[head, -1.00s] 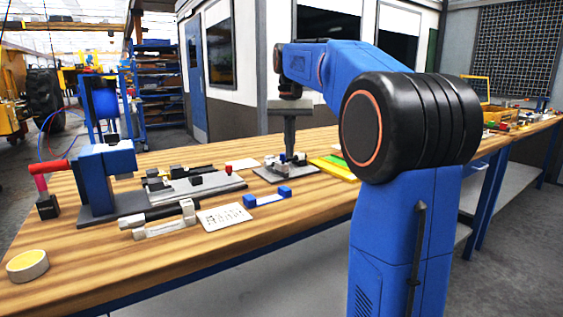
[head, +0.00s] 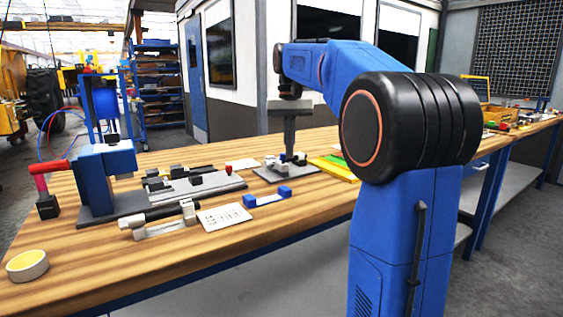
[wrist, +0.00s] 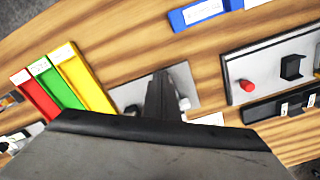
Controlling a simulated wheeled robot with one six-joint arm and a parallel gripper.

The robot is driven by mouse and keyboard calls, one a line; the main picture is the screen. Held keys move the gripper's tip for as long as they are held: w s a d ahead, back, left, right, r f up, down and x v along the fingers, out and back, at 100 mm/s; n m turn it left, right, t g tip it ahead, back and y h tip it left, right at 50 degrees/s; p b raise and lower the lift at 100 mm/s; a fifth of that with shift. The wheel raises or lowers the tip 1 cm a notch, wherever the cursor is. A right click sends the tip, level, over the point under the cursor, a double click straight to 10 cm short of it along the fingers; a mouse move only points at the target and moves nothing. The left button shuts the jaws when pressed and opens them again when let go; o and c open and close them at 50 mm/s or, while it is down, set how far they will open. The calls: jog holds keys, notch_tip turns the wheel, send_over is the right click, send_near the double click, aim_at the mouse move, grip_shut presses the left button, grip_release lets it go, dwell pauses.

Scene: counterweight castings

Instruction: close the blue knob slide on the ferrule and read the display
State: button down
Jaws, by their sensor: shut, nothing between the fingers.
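My gripper (head: 290,142) points straight down at a small fixture on a grey plate (head: 268,174) in the middle of the bench. It is shut with nothing between its fingers. In the head view its tips are at the fixture's parts; I cannot tell whether they touch. A small blue part (head: 283,157) shows beside the tips, perhaps the blue knob. In the wrist view my gripper (wrist: 163,92) stands over the same grey plate (wrist: 188,78) and hides much of it. I cannot make out the ferrule or a readable display.
A blue-ended gauge (head: 267,198) and a printed card (head: 222,217) lie in front. A blue press (head: 97,182) and a tape roll (head: 27,265) are at left. Red (wrist: 35,95), green (wrist: 55,83) and yellow (wrist: 82,82) bins lie beside the plate.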

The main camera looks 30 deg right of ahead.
aim_at(285, 164)
jog(key=shift+f, duration=0.3)
dwell(0.4)
jog(key=shift+f, duration=1.4)
jog(key=shift+w, duration=1.25)
dwell(0.5)
jog(key=shift+s, duration=0.15)
dwell(1.1)
jog(key=shift+r, duration=0.1)
jog(key=shift+r, duration=3.4)
